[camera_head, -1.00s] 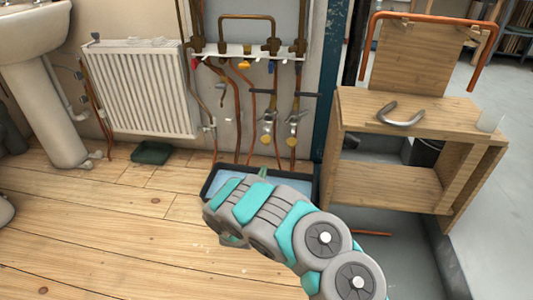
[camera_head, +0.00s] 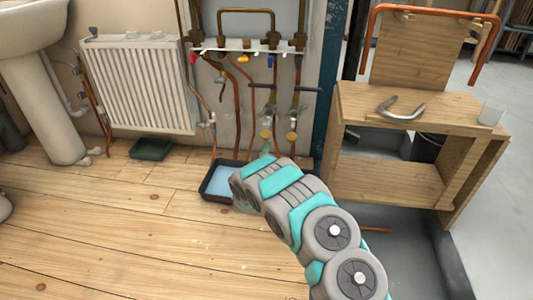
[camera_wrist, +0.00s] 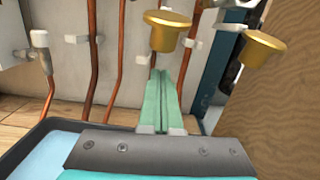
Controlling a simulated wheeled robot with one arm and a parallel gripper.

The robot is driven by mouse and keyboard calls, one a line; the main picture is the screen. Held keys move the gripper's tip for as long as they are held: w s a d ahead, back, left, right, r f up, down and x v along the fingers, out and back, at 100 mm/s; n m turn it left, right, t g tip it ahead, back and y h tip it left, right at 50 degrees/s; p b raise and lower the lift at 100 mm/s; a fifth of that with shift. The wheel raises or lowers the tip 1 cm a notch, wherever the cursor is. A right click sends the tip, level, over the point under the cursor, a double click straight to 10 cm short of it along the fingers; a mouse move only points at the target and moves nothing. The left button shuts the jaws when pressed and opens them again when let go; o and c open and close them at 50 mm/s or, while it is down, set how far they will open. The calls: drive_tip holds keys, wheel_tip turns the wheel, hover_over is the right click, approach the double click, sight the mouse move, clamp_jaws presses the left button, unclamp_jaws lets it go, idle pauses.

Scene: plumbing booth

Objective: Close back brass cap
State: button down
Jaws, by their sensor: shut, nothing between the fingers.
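I cannot tell for sure which one is the back cap. They also show small on the pipes in the head view, the left one (camera_head: 267,135) and the right one (camera_head: 292,137). My gripper (camera_wrist: 164,73) has its green fingers shut together, empty. Its tips appear just below the left cap in the wrist view, apart from it in the picture. In the head view my gripper (camera_head: 266,148) is at the lower pipes, partly hidden by my arm.
A black tray with blue inside (camera_head: 208,194) lies on the floor below the pipes. Copper pipes (camera_wrist: 93,65) run down the wall behind my fingers. A white radiator (camera_head: 138,85) stands left, a wooden bench (camera_head: 390,182) right.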

sight(266, 134)
drive_tip(key=shift+s+a+r, duration=0.1)
drive_tip(key=shift+s+r, duration=0.2)
drive_tip(key=shift+r, duration=0.3)
drive_tip(key=shift+s+a+r, duration=0.1)
drive_tip(key=shift+s+r, duration=0.15)
drive_tip(key=shift+r, duration=0.3)
drive_tip(key=shift+s+r+g, duration=0.1)
drive_tip(key=shift+r+g, duration=0.05)
drive_tip(key=shift+g, duration=0.15)
